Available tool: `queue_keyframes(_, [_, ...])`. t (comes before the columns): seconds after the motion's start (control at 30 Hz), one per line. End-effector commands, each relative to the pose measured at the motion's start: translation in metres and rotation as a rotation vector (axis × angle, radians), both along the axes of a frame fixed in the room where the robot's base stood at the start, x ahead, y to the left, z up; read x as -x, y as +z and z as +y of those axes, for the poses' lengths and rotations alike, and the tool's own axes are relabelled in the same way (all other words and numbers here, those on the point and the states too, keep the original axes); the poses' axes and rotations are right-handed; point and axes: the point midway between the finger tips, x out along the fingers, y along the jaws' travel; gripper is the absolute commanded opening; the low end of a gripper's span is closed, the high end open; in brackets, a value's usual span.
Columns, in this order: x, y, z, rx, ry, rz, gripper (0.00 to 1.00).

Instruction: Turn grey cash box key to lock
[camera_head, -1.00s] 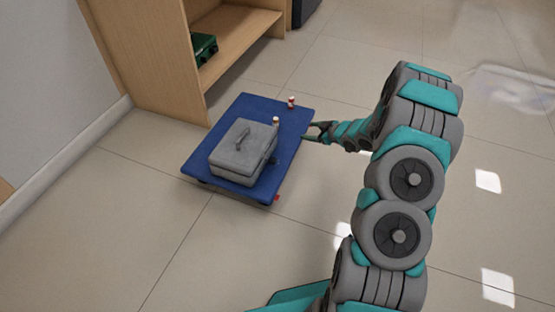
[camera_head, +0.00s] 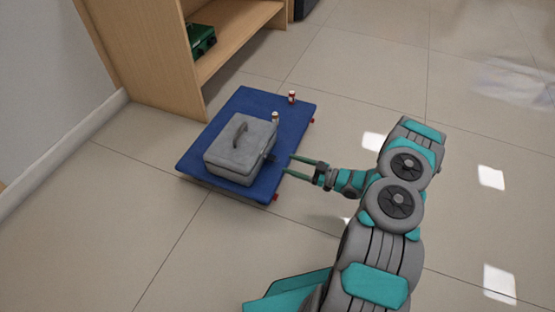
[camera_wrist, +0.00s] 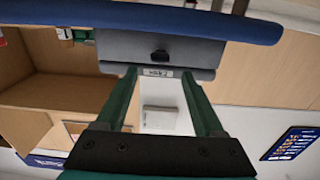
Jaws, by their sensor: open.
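The grey cash box (camera_head: 238,150) stands closed on a blue platform (camera_head: 262,183), its handle on top. A small dark key (camera_head: 270,157) shows on its right side. In the wrist view, which looks upside down, the cash box (camera_wrist: 120,48) has a black key (camera_wrist: 160,55) on its face and a label below it in the picture. My gripper (camera_head: 289,165) is open and empty, to the right of the box at the platform's edge. In the wrist view my gripper (camera_wrist: 158,73) has its green fingers apart, pointing at the face, with the key between their lines.
Two small bottles, one pale (camera_head: 275,118) and one red and white (camera_head: 291,97), stand on the platform behind the key side. A wooden shelf unit (camera_head: 235,55) with a green box (camera_head: 201,39) stands behind. The tiled floor on the right is clear.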

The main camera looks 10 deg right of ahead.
Motion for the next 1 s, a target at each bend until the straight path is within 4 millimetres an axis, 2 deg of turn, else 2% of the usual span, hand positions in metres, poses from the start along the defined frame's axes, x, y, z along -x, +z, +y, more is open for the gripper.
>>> queue_keyframes(0.2, [-0.019, 0.000, 0.027, 0.001, 0.003, -0.001, 0.70])
queue_keyframes(0.4, [-0.031, 0.000, 0.043, 0.001, 0.000, -0.001, 0.70])
queue_keyframes(0.83, [-0.037, 0.000, 0.050, 0.001, -0.001, 0.000, 0.70])
queue_keyframes(0.87, [-0.037, 0.000, 0.050, 0.001, -0.001, 0.000, 0.69])
queue_keyframes(1.0, [-0.037, 0.000, 0.050, 0.001, -0.001, 0.000, 0.53])
